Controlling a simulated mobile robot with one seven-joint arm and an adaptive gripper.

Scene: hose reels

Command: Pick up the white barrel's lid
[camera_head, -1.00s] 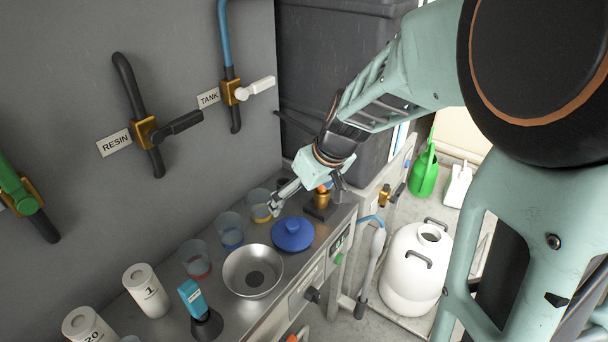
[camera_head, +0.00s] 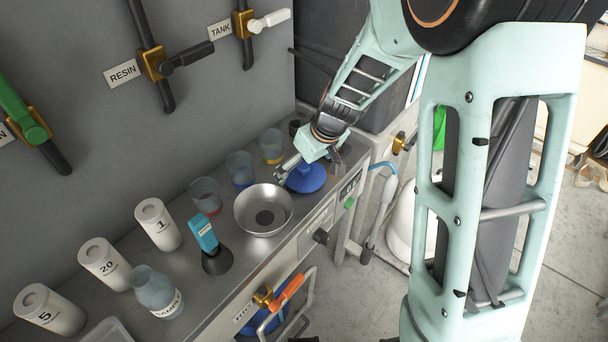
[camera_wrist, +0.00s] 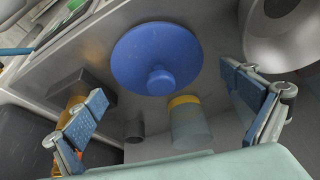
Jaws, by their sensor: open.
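A round blue lid (camera_head: 308,179) with a central knob lies on the steel counter; it also shows in the wrist view (camera_wrist: 140,50), knob (camera_wrist: 160,80) facing the camera. My gripper (camera_head: 290,170) is over the lid's left and back side in the head view. In the wrist view my gripper (camera_wrist: 165,90) is open, with the lid and knob between its spread fingers but apart from them. The white barrel (camera_head: 398,235) stands on the floor right of the counter, mostly hidden behind my arm.
A steel bowl (camera_head: 263,210) sits just left of the lid. A yellow-banded beaker (camera_head: 271,146) stands close behind it, with blue and red ones further left. A blue scanner-like tool (camera_head: 205,233) and white numbered containers (camera_head: 158,224) stand further left.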

